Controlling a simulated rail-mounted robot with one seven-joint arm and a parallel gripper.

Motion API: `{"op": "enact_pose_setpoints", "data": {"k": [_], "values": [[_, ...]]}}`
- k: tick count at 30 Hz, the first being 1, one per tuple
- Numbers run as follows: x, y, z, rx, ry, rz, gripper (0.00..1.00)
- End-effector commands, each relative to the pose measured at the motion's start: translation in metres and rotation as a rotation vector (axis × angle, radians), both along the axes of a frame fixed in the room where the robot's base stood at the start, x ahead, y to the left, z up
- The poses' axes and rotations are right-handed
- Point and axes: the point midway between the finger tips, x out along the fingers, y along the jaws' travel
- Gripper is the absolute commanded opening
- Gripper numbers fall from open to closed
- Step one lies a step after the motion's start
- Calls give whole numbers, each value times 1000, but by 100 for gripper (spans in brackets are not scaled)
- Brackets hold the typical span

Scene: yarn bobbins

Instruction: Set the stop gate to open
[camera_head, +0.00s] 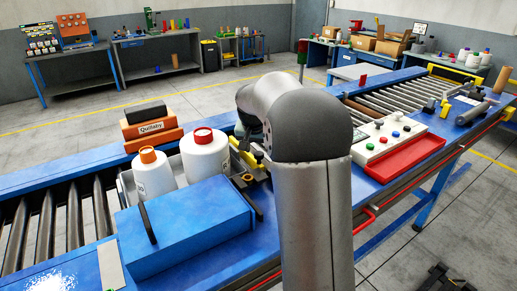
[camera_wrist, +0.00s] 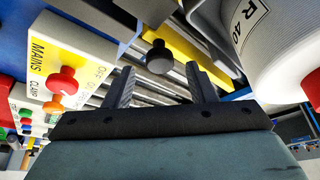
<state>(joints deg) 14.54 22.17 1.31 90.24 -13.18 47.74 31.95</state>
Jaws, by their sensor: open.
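In the wrist view, a black round knob (camera_wrist: 159,58) on a short stem shows beside a yellow bar (camera_wrist: 185,48) above the rollers. I take these to be parts of the stop gate, but its position, open or shut, cannot be told. My gripper (camera_wrist: 160,72) is open, with one dark finger on each side of the knob. The knob appears between the fingers; no contact is visible. In the head view my arm hides the gripper, and yellow and black parts (camera_head: 243,156) show just left of the arm.
A panel (camera_wrist: 75,50) marked MAINS and CLAMP, with coloured knobs, is close on the left in the wrist view. A white bobbin (camera_wrist: 265,30) is close on the right. The head view shows two bobbins, a blue box (camera_head: 185,230) and a red tray (camera_head: 400,160).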

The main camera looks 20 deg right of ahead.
Motion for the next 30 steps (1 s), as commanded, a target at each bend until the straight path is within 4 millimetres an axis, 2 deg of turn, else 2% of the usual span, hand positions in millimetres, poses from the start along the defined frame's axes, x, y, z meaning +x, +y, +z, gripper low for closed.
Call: {"op": "enact_pose_setpoints", "data": {"k": [6,15,17,21,26,30], "values": [[6,-4,-17,1,1,-1,51],[6,-5,-20,0,0,0,51],[6,-5,-20,0,0,0,37],[6,-5,-20,0,0,0,0],[4,-7,-20,0,-1,-3,0],[-12,-22,-22,-2,-1,-26,0]]}}
